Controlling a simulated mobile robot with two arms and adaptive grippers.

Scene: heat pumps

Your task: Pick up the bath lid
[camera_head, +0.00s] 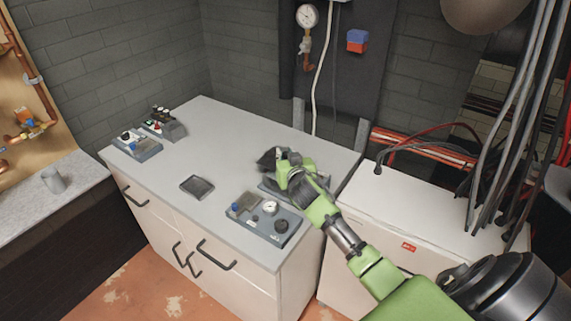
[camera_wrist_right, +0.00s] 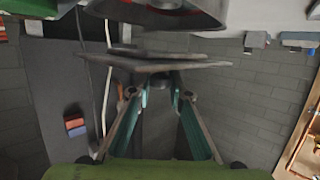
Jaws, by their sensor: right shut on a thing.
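The bath lid (camera_wrist_right: 165,62) is a thin grey plate, seen nearly edge-on in the right wrist view. My right gripper (camera_wrist_right: 160,80) is shut on it at the fingertips. In the head view my right gripper (camera_head: 284,170) is above the back right part of the worktop, with a dark piece (camera_head: 267,158) at its fingers that looks like the lid. A grey unit (camera_head: 268,188), probably the bath, is under the gripper and mostly hidden by it. In the wrist view a dark body with a reddish edge (camera_wrist_right: 160,14) lies beyond the lid. My left gripper is not in view.
The light grey worktop (camera_head: 215,135) also carries a control box with a gauge (camera_head: 263,220) in front, a small dark square tray (camera_head: 197,187), and two instrument boxes (camera_head: 136,146) at the back left. Hoses (camera_head: 515,110) hang at the right. The worktop's middle is clear.

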